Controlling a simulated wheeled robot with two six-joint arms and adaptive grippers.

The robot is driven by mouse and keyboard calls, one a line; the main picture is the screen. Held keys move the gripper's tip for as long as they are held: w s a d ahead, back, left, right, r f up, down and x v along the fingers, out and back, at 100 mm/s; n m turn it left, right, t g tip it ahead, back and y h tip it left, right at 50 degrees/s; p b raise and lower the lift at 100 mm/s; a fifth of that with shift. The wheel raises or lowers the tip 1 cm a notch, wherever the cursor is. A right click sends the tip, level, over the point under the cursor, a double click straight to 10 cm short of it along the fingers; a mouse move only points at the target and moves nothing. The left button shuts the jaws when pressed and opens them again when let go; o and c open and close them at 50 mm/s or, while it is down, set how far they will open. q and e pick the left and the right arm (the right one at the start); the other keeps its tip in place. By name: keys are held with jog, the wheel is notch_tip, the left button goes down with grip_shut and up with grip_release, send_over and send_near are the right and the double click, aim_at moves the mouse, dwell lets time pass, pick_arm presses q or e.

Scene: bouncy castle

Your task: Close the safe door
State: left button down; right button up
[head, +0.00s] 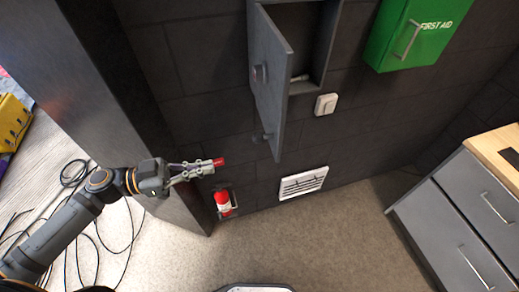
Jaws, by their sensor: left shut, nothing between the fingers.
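The safe door (268,85) is grey and stands wide open, swung out from the left side of the safe (325,45) in the dark brick wall. A round knob and a smaller one show on the door. Part of the safe's dark inside is visible, and the door hides the rest. My left gripper (217,163), with red fingertips, is shut and empty. In the picture it is left of and below the door, apart from it. My right gripper does not show.
A green first aid box (415,30) hangs right of the safe. A white switch (326,104) and a vent (303,183) are on the wall below. A drawer cabinet (465,215) is at right; cables lie at left.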

pick_arm(q)
jog(key=b, duration=0.2)
send_near(274, 154)
jog(key=p+x, duration=0.4)
jog(key=x, duration=0.2)
jog(key=shift+w+p, duration=0.15)
jog(key=shift+p, duration=0.2)
jog(key=shift+d+f, duration=0.1)
jog(key=shift+d, duration=0.3)
jog(key=shift+f, duration=0.1)
